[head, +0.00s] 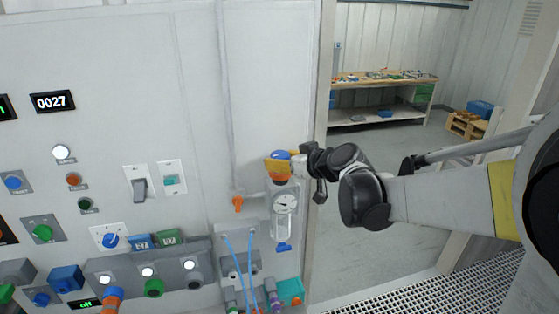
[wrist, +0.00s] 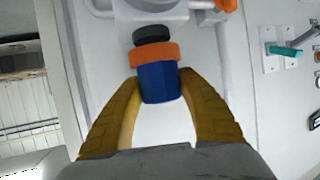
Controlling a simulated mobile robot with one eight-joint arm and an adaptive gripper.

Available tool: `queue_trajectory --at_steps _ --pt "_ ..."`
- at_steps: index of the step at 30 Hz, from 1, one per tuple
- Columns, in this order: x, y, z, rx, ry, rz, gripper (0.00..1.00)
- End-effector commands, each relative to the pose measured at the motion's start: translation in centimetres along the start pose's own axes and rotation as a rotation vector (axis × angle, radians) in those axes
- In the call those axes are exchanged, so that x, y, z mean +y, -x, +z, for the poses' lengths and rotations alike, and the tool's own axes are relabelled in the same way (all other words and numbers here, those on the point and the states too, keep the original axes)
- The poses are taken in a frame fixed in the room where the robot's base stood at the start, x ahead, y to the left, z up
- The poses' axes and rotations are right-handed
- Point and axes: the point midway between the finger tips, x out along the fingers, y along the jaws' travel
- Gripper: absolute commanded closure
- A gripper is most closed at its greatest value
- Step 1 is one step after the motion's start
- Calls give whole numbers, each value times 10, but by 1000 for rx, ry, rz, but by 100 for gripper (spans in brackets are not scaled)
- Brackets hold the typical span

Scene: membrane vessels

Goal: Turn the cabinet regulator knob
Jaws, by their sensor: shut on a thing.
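The cabinet regulator knob shows in the wrist view as a blue cap (wrist: 160,83) with an orange collar (wrist: 153,55) beyond it. In the head view the blue knob (head: 281,155) tops the regulator, above a round gauge (head: 286,202) and a clear bowl (head: 284,226). My gripper (wrist: 160,88) has its two yellow fingers on either side of the blue knob, shut on it. In the head view my gripper (head: 279,163) reaches the knob from the right, and its fingers partly hide the knob and collar.
The white cabinet panel (head: 270,80) carries switches, buttons and a display (head: 52,101) to the left. An orange valve handle (head: 238,203) sits just left of the regulator. Blue tubes (head: 240,265) hang below. A workbench (head: 385,85) stands in the room behind at right.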

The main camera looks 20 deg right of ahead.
Motion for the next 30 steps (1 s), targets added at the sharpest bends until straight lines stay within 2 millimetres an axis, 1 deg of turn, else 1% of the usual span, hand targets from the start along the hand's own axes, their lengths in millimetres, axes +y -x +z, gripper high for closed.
queue_trajectory --at_steps 11,30 --pt "-2 -1 0 1 -66 169 86" --pt "-3 -2 0 0 -214 527 86"
